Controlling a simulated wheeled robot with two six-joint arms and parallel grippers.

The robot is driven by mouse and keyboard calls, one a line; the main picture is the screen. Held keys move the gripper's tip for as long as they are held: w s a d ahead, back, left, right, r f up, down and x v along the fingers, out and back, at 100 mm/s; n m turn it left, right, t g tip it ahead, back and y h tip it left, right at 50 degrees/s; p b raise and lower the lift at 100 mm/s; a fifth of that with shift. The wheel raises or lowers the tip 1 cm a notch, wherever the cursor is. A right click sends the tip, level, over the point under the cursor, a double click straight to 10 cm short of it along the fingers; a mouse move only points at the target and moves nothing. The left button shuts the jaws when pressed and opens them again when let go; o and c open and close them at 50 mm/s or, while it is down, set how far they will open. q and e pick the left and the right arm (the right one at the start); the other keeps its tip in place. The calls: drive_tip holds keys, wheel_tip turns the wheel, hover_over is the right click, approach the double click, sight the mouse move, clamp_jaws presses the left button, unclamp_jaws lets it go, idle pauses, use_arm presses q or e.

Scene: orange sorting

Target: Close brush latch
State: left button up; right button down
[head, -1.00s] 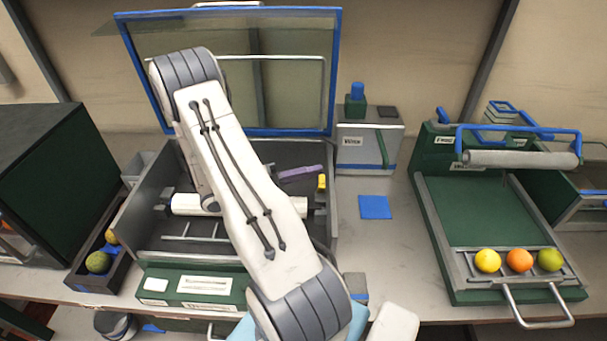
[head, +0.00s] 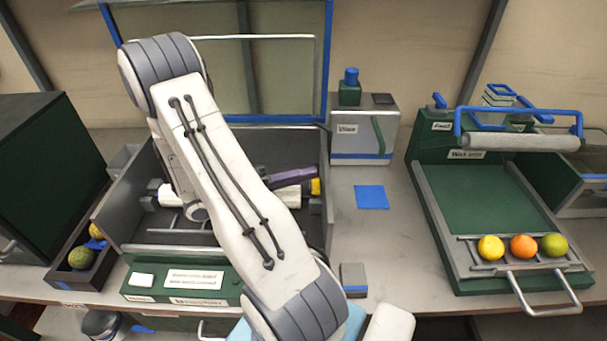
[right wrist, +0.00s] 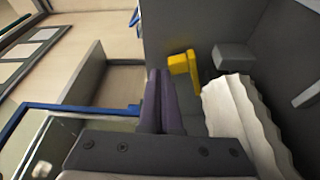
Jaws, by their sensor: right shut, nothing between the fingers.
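The white brush roller (head: 290,191) lies across the inside of the open grey box, its middle hidden behind my right arm. The yellow latch (head: 315,186) is at the roller's right end. In the right wrist view the yellow latch (right wrist: 183,65) stands beside a grey block, just above the white, ridged brush (right wrist: 240,115). My right gripper (head: 316,170) has purple fingers, shut and empty, just above the latch in the head view. In the right wrist view the gripper (right wrist: 158,72) is left of the latch; I cannot tell whether they touch. My left gripper is not in view.
The box's blue-framed clear lid (head: 240,119) stands open behind. Its grey side wall (head: 328,215) is close to my right gripper. A green press (head: 470,200) with fruit stands right, a dark crate (head: 62,272) left. A blue square (head: 371,197) lies on the table.

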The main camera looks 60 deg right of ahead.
drive_tip(key=w+r+p, duration=0.1)
drive_tip(key=w+r, duration=0.1)
drive_tip(key=shift+w+a+r, duration=0.1)
drive_tip(key=shift+w+r, duration=0.15)
drive_tip(key=shift+r, duration=0.05)
drive_tip(key=w+a, duration=0.1)
drive_tip(key=w+a+f, duration=0.1)
drive_tip(key=w, duration=0.1)
drive_tip(key=w+a+b, duration=0.1)
drive_tip(key=w, duration=0.1)
drive_tip(key=shift+a+f, duration=0.3)
drive_tip(key=shift+f, duration=0.05)
drive_tip(key=shift+w+a+f, duration=0.15)
drive_tip(key=shift+w+a, duration=0.15)
drive_tip(key=shift+w, duration=0.05)
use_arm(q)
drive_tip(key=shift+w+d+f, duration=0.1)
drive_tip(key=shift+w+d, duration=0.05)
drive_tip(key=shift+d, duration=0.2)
use_arm(e)
drive_tip(key=shift+a, duration=0.15)
